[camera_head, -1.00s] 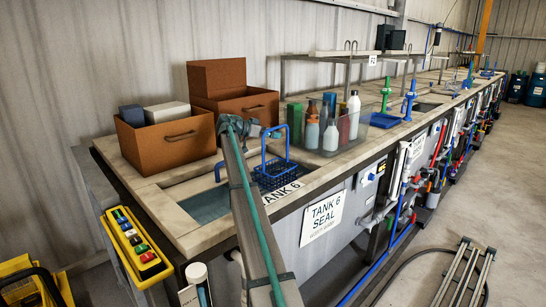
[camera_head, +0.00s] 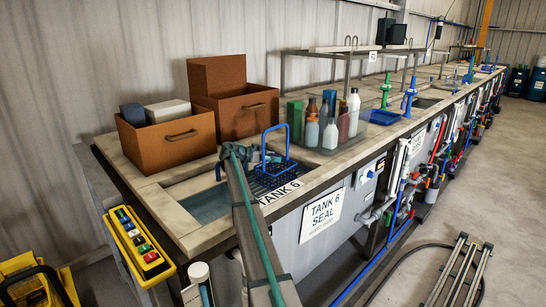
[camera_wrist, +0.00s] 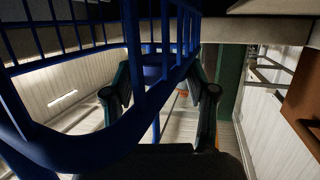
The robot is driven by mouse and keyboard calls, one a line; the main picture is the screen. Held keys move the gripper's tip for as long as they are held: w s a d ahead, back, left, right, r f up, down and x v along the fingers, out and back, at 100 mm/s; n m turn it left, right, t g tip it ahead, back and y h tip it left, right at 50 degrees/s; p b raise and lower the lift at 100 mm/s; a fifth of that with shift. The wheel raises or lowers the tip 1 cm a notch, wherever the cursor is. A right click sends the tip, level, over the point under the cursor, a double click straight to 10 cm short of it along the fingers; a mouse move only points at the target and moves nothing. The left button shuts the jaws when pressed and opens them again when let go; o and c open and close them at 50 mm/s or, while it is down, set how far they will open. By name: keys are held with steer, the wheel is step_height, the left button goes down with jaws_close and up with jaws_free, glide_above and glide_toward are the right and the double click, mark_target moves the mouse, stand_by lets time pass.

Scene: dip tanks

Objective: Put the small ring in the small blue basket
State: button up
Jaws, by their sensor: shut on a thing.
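The small blue basket (camera_head: 273,176) stands at the near tank by the TANK 6 label, its tall handle upright. Its blue bars (camera_wrist: 143,100) fill the left and top of the wrist view, very close. My dark teal gripper (camera_head: 230,153) is just left of the basket in the head view. In the wrist view its fingers (camera_wrist: 158,100) are apart with a grip between them, partly behind the blue bars. A small orange patch (camera_wrist: 185,92) shows between the fingers; I cannot tell whether it is the small ring. The ring is not clearly visible elsewhere.
Two brown boxes (camera_head: 168,143) stand behind the tank opening (camera_head: 205,205). A clear tray of bottles (camera_head: 340,130) is right of the basket. A shelf frame stands farther back.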

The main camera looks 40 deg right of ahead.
steer(key=shift+s+f+b, duration=0.15)
steer(key=shift+f+b, duration=0.5)
steer(key=shift+b, duration=0.3)
steer(key=o, duration=1.2)
steer(key=shift+s, duration=0.15)
steer(key=shift+f, duration=0.1)
steer(key=shift+a, duration=0.1)
steer(key=shift+w+r+p, duration=0.25)
steer(key=shift+r+p, duration=0.55)
steer(key=shift+p, duration=0.35)
steer(key=b+v, duration=0.2)
steer(key=v, duration=0.2)
steer(key=shift+f, duration=0.15)
